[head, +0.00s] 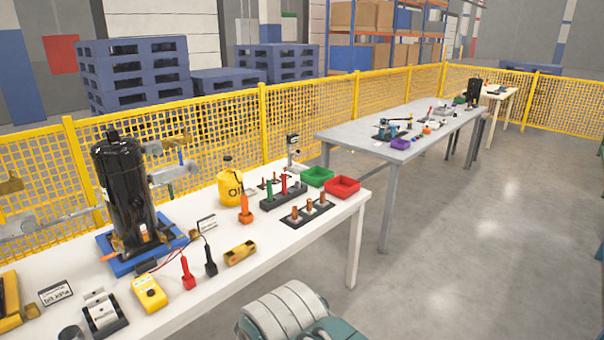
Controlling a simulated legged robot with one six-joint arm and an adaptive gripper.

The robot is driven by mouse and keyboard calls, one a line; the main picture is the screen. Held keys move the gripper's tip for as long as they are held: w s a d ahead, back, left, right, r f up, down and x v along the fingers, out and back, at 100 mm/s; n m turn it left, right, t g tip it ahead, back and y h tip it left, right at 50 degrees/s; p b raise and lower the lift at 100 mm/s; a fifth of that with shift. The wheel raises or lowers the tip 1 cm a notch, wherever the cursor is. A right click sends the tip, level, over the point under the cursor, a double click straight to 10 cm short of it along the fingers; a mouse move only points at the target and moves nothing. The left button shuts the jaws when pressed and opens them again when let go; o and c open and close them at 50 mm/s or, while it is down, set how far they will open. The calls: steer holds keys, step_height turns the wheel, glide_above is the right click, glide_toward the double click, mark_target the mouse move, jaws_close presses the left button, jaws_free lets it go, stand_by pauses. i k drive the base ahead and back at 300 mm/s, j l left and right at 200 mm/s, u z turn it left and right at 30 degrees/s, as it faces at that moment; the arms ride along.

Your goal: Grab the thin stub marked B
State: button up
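Several copper-coloured stubs (309,206) stand upright on a black plate (318,219) near the right end of the white table. A smaller black plate behind it holds a few thinner copper-coloured stubs (274,178), partly hidden by the block with green and red upright pieces. Any letters on the stubs are too small to read, so I cannot tell which is marked B. My gripper is not in view, and nothing is seen touching the stubs.
A green tray (317,176), a red tray (342,187) and a block with green and red pieces (284,195) surround the plates. A black compressor (126,190) and a yellow bottle (230,186) stand left. The floor (440,260) right of the white table is clear.

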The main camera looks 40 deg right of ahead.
mark_target(276, 180)
steer(key=i+l+z, duration=0.35)
steer(key=i+l, duration=0.35)
steer(key=i+l+z, duration=0.4)
steer(key=i+l, duration=0.2)
steer(key=i, duration=0.15)
